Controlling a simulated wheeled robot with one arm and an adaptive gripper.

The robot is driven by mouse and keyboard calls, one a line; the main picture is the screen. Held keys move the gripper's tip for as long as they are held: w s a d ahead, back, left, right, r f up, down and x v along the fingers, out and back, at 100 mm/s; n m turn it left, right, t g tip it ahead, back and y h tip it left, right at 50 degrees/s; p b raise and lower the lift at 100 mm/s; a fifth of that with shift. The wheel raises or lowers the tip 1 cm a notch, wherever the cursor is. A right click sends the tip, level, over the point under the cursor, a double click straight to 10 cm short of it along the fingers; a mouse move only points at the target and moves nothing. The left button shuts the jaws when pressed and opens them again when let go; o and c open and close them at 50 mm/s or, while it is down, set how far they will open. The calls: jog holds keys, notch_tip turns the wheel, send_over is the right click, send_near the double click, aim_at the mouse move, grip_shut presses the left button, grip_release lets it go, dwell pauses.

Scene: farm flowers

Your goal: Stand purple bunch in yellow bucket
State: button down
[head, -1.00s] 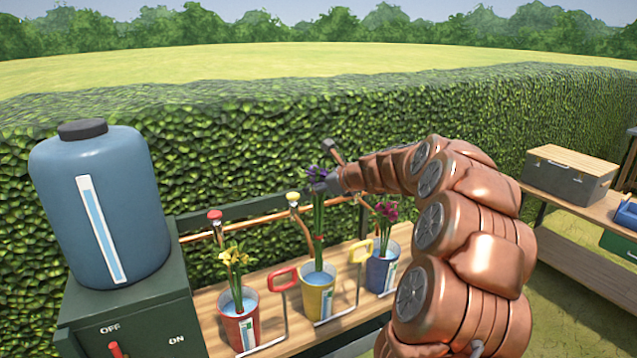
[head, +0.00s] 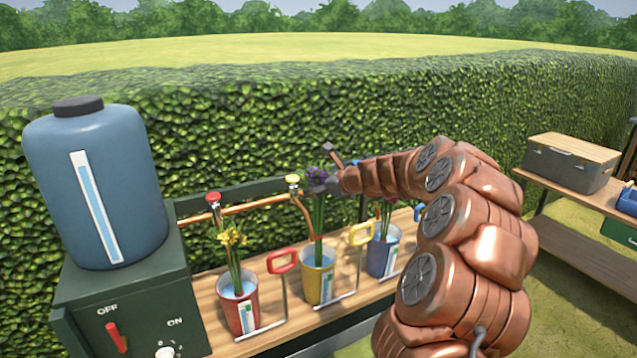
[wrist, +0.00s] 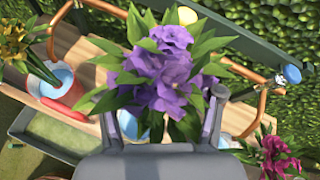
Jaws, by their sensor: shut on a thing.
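The purple bunch (head: 318,183) has purple blooms on long green stems. It stands upright with its stem ends down inside the yellow bucket (head: 318,283), which sits mid-bench with water in it. My gripper (head: 332,184) is shut on the bunch high up, just under the blooms. In the wrist view the purple blooms (wrist: 165,70) fill the space between my two fingers (wrist: 165,128) and hide most of the yellow bucket. Whether the stem ends touch the bucket floor is hidden.
A red bucket (head: 241,308) with yellow flowers stands left, a blue bucket (head: 383,255) with a magenta bunch (wrist: 272,155) right. Taps on copper pipes (head: 255,211) rise behind. A blue water tank (head: 95,190) stands at left. Handles stick up beside the buckets.

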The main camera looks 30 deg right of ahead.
aim_at(321, 212)
jog(key=shift+f+b, duration=2.2)
jog(key=shift+f, duration=2.2)
jog(key=shift+c, duration=0.5)
grip_release()
jog(key=v, duration=1.2)
jog(key=shift+f, duration=0.1)
